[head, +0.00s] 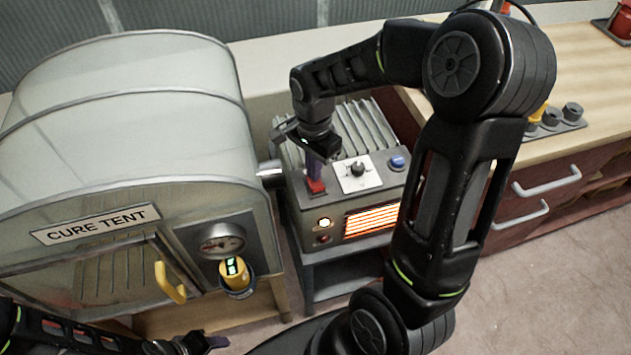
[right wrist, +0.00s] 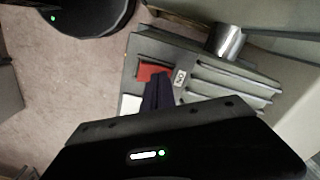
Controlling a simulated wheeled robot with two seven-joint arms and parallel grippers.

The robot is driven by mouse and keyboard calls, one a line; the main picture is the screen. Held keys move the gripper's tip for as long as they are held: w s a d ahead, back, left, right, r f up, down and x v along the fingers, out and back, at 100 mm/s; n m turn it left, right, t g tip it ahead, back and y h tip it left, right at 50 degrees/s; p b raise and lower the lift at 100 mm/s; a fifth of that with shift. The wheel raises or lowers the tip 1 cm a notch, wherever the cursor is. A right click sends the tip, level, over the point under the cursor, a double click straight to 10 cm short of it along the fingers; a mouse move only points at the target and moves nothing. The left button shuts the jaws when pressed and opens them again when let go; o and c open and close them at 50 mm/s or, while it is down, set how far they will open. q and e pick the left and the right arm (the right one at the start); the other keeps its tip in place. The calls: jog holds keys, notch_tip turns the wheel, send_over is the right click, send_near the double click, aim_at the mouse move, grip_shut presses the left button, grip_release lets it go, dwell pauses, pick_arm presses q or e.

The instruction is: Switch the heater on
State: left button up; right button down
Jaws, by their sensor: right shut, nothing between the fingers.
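The heater (head: 345,205) is a grey box with a finned top, right of the cure tent. Its front grille (head: 372,220) glows orange, and a small round lamp (head: 324,222) left of the grille looks lit. A red switch (head: 316,187) sits on its top panel and also shows in the right wrist view (right wrist: 150,71). My right gripper (head: 316,176) is shut and empty, pointing down with its fingertips at the switch; I cannot tell whether they touch. My left gripper (head: 208,343) is low at the bottom edge, its jaws unclear.
A black knob (head: 357,169) on a white plate and a blue button (head: 397,162) are beside the switch. The cure tent (head: 110,130), with a gauge (head: 221,241) and a yellow timer (head: 234,273), stands left. A wooden counter (head: 590,75) with drawers is at right.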

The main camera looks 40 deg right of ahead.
notch_tip(320, 180, up, 7)
jog(key=p, duration=0.4)
jog(key=shift+p, duration=0.4)
dwell(0.4)
